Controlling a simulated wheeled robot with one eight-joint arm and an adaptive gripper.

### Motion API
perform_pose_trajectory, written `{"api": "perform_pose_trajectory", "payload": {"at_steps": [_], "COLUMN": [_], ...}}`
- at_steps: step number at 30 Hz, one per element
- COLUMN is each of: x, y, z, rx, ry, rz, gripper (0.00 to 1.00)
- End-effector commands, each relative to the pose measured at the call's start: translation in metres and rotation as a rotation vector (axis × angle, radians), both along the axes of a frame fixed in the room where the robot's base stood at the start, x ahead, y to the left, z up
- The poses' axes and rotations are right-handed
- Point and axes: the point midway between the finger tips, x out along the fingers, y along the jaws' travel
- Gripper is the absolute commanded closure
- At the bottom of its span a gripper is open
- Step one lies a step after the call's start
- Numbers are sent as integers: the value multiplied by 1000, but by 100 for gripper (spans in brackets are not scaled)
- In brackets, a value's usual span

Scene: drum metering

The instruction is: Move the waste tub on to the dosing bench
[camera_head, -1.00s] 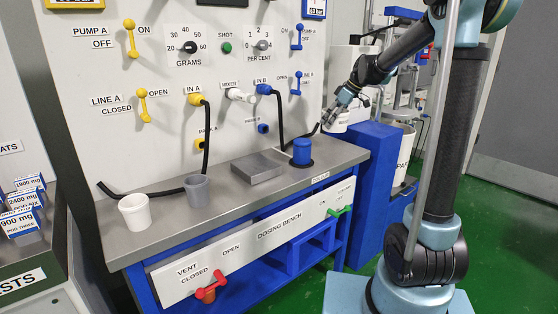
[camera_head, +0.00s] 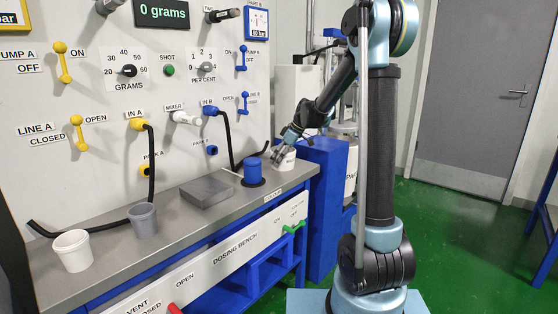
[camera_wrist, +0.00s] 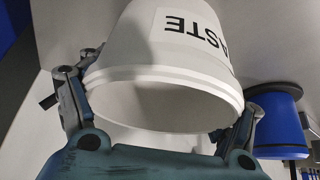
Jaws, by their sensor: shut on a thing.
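The waste tub (camera_head: 283,158) is a white round tub with a dark-lettered label. It is at the right end of the dosing bench's grey top (camera_head: 110,243), to the right of a blue pot (camera_head: 254,172). I cannot tell whether its base touches the top. My gripper (camera_head: 279,151) is shut on the tub at its upper part. In the wrist view, the tub (camera_wrist: 160,85) fills the middle, appears inverted, and its fingers lie at either side of the rim. Part of the label is cut off.
A flat grey plate (camera_head: 206,191), a grey cup (camera_head: 143,220) and a white cup (camera_head: 72,250) stand farther left on the bench. A black hose hangs close behind the blue pot. A tall blue block (camera_head: 325,180) stands against the bench's right end.

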Motion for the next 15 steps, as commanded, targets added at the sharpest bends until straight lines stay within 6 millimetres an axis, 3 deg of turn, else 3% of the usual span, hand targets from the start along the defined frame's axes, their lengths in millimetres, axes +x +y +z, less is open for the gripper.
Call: {"api": "perform_pose_trajectory", "payload": {"at_steps": [1,3,15], "x": [0,0,0], "y": [0,0,0], "z": [0,0,1], "rx": [0,0,0], "ry": [0,0,0], "rz": [0,0,0], "gripper": [12,0,0]}}
